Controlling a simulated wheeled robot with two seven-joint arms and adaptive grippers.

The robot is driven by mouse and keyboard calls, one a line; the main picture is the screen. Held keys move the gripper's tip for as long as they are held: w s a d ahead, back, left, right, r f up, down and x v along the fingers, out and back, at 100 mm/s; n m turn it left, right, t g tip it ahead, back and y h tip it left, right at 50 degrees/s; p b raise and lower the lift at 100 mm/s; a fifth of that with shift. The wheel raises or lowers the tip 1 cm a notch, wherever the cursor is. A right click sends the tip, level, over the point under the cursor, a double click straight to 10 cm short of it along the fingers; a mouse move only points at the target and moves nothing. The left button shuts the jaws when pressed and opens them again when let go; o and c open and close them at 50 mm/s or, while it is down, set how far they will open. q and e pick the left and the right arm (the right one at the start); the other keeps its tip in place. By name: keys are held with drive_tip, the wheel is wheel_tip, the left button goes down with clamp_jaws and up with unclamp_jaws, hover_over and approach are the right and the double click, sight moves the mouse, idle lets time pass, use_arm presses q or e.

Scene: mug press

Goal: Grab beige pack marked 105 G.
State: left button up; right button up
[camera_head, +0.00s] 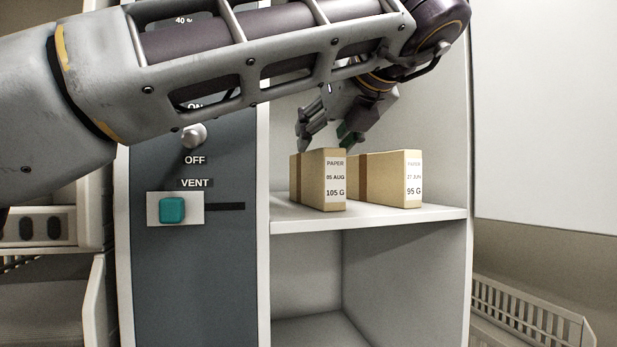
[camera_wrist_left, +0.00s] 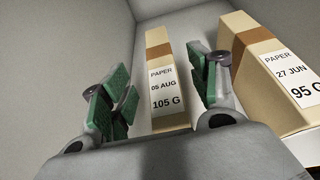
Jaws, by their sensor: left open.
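The beige pack marked 105 G (camera_head: 320,180) stands upright on the cabinet shelf, with a brown band and a white label reading PAPER, 05 AUG. It also shows in the left wrist view (camera_wrist_left: 163,65), between the two green-padded fingers. My left gripper (camera_head: 329,134) is open and above the pack in the head view. In the left wrist view the left gripper (camera_wrist_left: 165,92) has its fingers apart, one to each side of the pack, with no clear contact. My right gripper is not in view.
A second beige pack, marked 95 G (camera_head: 394,179), stands just right on the same shelf (camera_head: 420,215), close to the right finger. Cabinet walls enclose the shelf at the sides and back. A dark panel with a teal VENT slider (camera_head: 172,209) is left.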

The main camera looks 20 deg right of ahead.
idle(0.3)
use_arm(q)
drive_tip(key=shift+w+f, duration=0.1)
drive_tip(key=shift+w+f, duration=0.1)
drive_tip(key=shift+w, duration=0.1)
drive_tip(key=shift+p+x, duration=0.95)
drive_tip(key=shift+x, duration=1.35)
drive_tip(key=shift+a+f, duration=0.1)
drive_tip(key=shift+f, duration=0.05)
drive_tip(key=shift+s, duration=0.1)
drive_tip(key=shift+c, duration=1.2)
clamp_jaws()
